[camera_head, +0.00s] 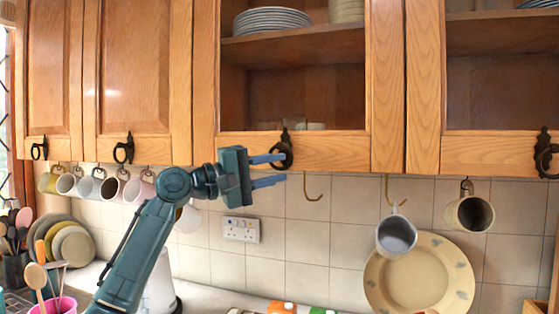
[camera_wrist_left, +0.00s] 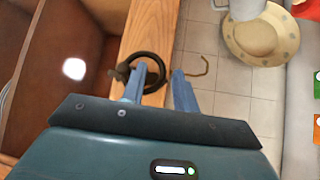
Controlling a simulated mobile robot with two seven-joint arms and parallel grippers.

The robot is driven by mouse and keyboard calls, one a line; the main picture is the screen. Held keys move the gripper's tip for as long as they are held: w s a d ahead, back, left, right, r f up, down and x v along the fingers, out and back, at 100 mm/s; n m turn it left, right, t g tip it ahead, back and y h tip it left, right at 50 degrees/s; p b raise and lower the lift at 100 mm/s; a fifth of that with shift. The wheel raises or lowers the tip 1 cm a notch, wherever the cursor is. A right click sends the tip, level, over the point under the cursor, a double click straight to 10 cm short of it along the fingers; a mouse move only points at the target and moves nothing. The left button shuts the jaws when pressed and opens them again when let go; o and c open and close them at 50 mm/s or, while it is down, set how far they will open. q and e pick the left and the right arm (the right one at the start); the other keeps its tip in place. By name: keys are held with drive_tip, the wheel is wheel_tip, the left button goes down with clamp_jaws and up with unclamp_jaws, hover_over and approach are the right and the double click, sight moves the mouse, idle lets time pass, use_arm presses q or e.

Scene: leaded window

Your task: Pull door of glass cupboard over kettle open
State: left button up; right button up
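The glass cupboard door (camera_head: 300,147) has a wooden frame around a clear pane and looks closed. Its dark ring handle (camera_head: 285,151) hangs on the lower rail. My left gripper (camera_head: 283,168) is open at this handle. Its upper finger overlaps the ring, and its lower finger is below it, under the door's bottom edge. In the left wrist view one finger meets the ring (camera_wrist_left: 161,68) and the other is beside it; I cannot tell whether the finger is through the ring. A white kettle-like object (camera_head: 160,287) is partly hidden behind my left arm. My right gripper is not in view.
A second glass door with a dark handle (camera_head: 546,152) is at the right. Wooden doors and hanging mugs (camera_head: 90,187) are at the left.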

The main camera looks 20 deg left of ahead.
use_arm(q)
drive_tip(key=shift+x, duration=0.85)
drive_tip(key=shift+c, duration=0.3)
clamp_jaws()
